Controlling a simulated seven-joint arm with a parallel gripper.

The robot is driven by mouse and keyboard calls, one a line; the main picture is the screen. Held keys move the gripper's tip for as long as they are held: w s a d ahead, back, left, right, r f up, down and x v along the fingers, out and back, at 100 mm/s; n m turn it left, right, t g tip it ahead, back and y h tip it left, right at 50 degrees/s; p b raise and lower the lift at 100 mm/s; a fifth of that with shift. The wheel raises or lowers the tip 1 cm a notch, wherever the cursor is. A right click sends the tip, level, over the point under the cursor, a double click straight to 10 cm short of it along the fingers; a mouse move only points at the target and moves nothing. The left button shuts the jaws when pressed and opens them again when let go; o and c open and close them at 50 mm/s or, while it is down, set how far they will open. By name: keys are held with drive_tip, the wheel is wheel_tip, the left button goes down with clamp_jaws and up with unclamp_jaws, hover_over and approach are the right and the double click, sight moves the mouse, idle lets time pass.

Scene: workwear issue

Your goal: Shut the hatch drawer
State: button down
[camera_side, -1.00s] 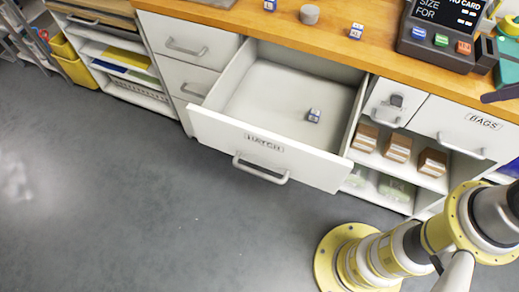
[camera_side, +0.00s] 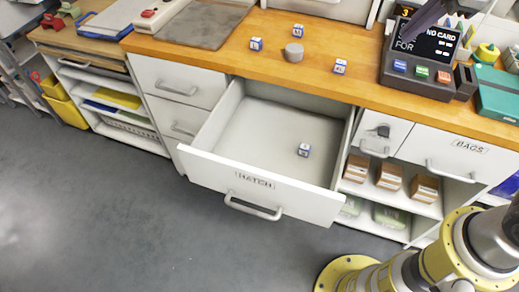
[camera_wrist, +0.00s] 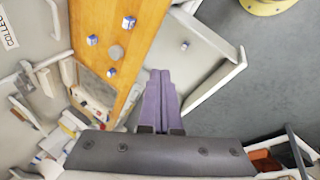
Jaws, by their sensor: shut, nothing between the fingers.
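The hatch drawer (camera_side: 255,182), labelled HATCH, stands pulled well out from the white counter, with a grey bar handle (camera_side: 252,208) on its front. It also shows in the wrist view (camera_wrist: 218,75), right of my fingers. A small blue-and-white cube (camera_side: 304,150) lies inside the drawer; the wrist view shows it too (camera_wrist: 184,45). My gripper (camera_side: 405,40) has purple fingers, which overlap the card terminal in the side view, apart from the drawer. In the wrist view its fingers (camera_wrist: 160,73) are together and empty.
The wooden worktop (camera_side: 200,55) holds several blue-and-white cubes, a grey round piece (camera_side: 294,52) and the card terminal (camera_side: 425,65). The BAGS drawer (camera_side: 460,150) is shut, right of the hatch drawer. Open shelves hold brown boxes (camera_side: 388,177). The grey floor (camera_side: 120,230) before the drawer is clear.

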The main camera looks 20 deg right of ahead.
drive_tip(key=w+a+f+n+g, duration=0.1)
drive_tip(key=w+a+f+n, duration=0.35)
drive_tip(key=a, duration=0.55)
drive_tip(key=w+a+f+n+g, duration=0.1)
drive_tip(key=w+a+f+n, duration=0.35)
drive_tip(key=a, duration=0.45)
drive_tip(key=s+a+f+n+h, duration=0.1)
drive_tip(key=s+a+f+n, duration=0.15)
drive_tip(key=a+f, duration=0.85)
drive_tip(key=s+a+f+n+g+h, duration=0.1)
drive_tip(key=s+a+f+n, duration=0.1)
drive_tip(key=s+a+f, duration=0.45)
drive_tip(key=x, duration=0.3)
drive_tip(key=d+x, duration=0.1)
drive_tip(key=x, duration=0.3)
drive_tip(key=w+d+x, duration=0.1)
drive_tip(key=x, duration=0.3)
drive_tip(key=shift+r, duration=0.1)
drive_tip(key=shift+w+d, duration=0.45)
